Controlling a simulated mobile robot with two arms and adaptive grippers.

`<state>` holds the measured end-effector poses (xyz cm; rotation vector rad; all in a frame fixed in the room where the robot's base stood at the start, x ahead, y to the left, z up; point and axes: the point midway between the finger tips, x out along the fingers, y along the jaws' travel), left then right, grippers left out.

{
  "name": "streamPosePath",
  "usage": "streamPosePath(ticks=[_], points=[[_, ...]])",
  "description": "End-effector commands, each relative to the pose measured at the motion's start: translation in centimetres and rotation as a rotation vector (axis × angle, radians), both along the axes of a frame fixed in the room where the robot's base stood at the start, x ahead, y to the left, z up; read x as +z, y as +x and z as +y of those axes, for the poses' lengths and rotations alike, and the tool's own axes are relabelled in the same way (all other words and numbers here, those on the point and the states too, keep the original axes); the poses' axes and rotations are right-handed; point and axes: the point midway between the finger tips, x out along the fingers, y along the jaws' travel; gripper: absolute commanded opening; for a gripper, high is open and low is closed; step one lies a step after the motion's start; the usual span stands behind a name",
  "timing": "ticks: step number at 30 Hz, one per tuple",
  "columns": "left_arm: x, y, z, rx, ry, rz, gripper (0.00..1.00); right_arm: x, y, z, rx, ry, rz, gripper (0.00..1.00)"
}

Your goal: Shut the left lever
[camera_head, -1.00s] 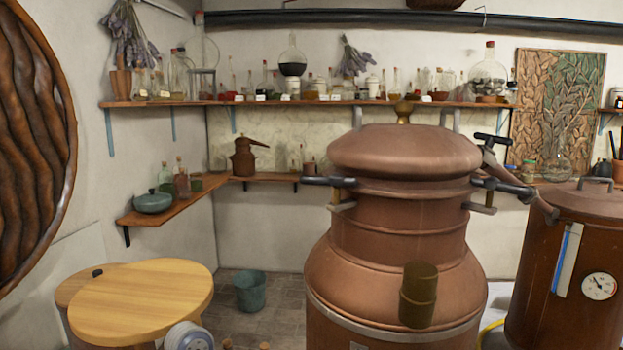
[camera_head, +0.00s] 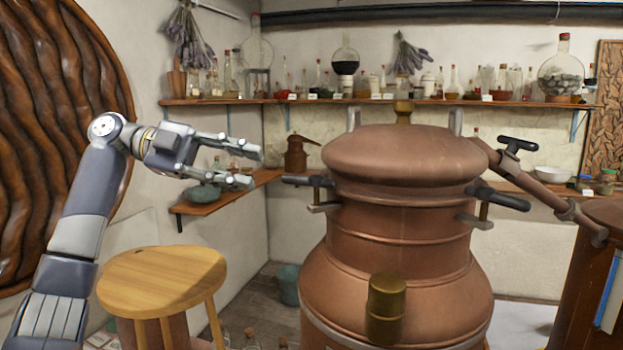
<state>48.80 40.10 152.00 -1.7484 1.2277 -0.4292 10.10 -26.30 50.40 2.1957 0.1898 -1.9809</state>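The left lever (camera_head: 308,181) is a dark handle on the left side of the copper still (camera_head: 395,230). It sticks out to the left, roughly level, by a metal bracket under the still's domed lid (camera_head: 403,155). A matching right lever (camera_head: 500,198) sticks out to the right on the other side. My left gripper (camera_head: 254,167) is left of the left lever, at about its height, with its fingers pointing right. The fingers are apart and nothing is between them. It does not appear to touch the lever. My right gripper is not in view.
A round wooden table (camera_head: 163,280) stands below my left arm. A corner shelf (camera_head: 225,193) with a teal pot (camera_head: 201,194) is behind the gripper. A copper pipe (camera_head: 535,187) runs from the lid down to the right. A bucket (camera_head: 288,284) stands on the floor.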

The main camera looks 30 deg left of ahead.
Motion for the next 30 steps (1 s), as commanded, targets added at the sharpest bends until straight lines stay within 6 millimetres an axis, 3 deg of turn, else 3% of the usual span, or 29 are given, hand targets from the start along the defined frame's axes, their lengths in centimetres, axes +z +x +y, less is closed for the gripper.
streamPosePath(ticks=[4, 8, 11, 19, 23, 27, 30], points=[[-0.5, 1.2, -2.5, -0.001, 0.004, 0.006, 0.33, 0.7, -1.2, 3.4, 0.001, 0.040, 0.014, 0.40], [-1.0, 2.3, -4.7, -0.003, 0.004, 0.006, 0.33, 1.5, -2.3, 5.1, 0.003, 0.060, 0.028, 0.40], [-1.5, 3.0, -6.2, -0.003, 0.002, 0.006, 0.33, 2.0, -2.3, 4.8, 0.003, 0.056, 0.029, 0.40], [-2.1, 4.1, -8.2, -0.001, 0.001, 0.003, 0.33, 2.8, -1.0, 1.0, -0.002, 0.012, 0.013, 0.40], [-2.2, 4.2, -8.4, 0.000, 0.001, 0.004, 0.33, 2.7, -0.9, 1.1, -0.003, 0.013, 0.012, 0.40], [-2.2, 4.2, -8.4, 0.000, 0.001, 0.004, 0.33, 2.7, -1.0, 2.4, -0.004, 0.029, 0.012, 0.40], [-2.2, 4.2, -8.3, 0.000, 0.000, 0.004, 0.13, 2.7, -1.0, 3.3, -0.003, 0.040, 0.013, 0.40]])
